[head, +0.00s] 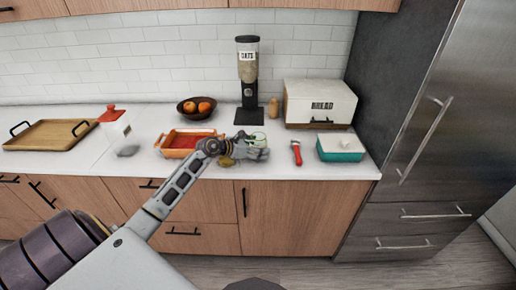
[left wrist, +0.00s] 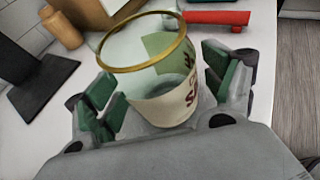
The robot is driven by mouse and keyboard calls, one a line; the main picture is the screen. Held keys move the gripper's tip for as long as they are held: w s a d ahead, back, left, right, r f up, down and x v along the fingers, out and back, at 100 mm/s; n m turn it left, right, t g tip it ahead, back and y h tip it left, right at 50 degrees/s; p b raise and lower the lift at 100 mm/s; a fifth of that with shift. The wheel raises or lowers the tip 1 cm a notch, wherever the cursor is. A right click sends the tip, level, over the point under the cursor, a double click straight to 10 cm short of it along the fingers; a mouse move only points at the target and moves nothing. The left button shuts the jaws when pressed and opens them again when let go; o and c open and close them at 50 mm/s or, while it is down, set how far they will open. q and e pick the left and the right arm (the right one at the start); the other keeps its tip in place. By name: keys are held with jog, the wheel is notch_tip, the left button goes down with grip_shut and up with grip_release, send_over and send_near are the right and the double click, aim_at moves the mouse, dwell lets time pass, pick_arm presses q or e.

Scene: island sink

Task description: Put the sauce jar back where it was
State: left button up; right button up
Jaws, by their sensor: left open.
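The sauce jar is a clear glass jar with a gold rim and a pale label with dark lettering (left wrist: 172,88). In the left wrist view it stands between the spread green-padded fingers of my left gripper (left wrist: 160,80), with a gap visible at the sides. In the head view my left gripper (head: 254,150) is over the front part of the white counter, and the jar (head: 258,137) is mostly hidden behind it. Whether a finger touches the jar I cannot tell. My right gripper is not in view.
An orange baking dish (head: 178,150) is left of the jar. Behind are an oats dispenser (head: 247,75), a small brown bottle (head: 273,108) and a bread box (head: 320,105). A red-handled tool (head: 296,153) and a teal container (head: 340,152) are to the right.

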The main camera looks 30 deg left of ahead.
pick_arm(q)
jog(key=shift+v, duration=2.5)
jog(key=shift+b+v, duration=0.35)
jog(key=shift+v, duration=2.45)
jog(key=shift+s+a+r, duration=0.1)
jog(key=shift+s+r, duration=0.1)
jog(key=shift+s, duration=0.2)
jog(key=shift+s+a+r, duration=0.1)
jog(key=shift+s, duration=0.05)
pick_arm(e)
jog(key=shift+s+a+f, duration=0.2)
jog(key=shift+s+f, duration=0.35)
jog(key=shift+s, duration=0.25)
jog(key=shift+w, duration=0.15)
